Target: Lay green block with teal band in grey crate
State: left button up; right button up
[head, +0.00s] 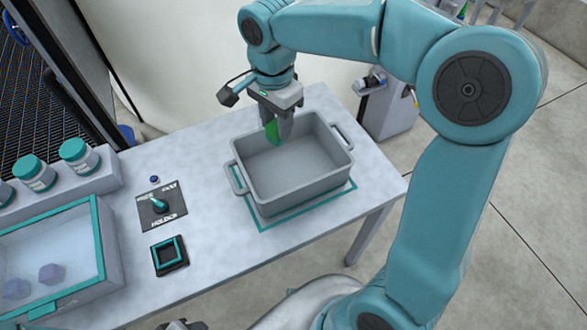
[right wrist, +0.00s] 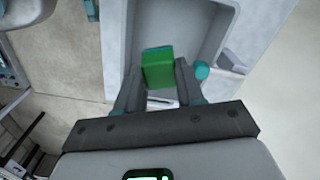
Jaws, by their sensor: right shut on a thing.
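The grey crate (head: 300,183) stands on the table inside a teal outline, open at the top. My right gripper (head: 277,135) is over the crate's far left part, shut on the green block (head: 272,131). In the right wrist view the green block (right wrist: 158,70) sits between the fingertips of the right gripper (right wrist: 157,85), with the grey crate (right wrist: 185,35) behind it. A thin teal edge shows at the block's top; the rest of any band is hidden. I cannot tell whether the block touches the crate. My left gripper (head: 183,325) barely shows at the bottom edge.
Left of the crate are a lever switch (head: 160,203) on a dark plate and a small dark square holder with a teal rim (head: 168,254). A teal-edged tray (head: 92,235) with purple pieces and several teal-lidded jars (head: 78,157) are farther left.

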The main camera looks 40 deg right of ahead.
jog(key=shift+w+a+f+b, duration=0.1)
jog(key=shift+a+f+b, duration=0.15)
jog(key=shift+f, duration=4.7)
jog(key=shift+a+f+b, duration=0.1)
jog(key=shift+f+b, duration=0.1)
jog(key=shift+f, duration=4.7)
jog(key=shift+f, duration=0.15)
jog(key=o, duration=1)
jog(key=shift+o, duration=0.2)
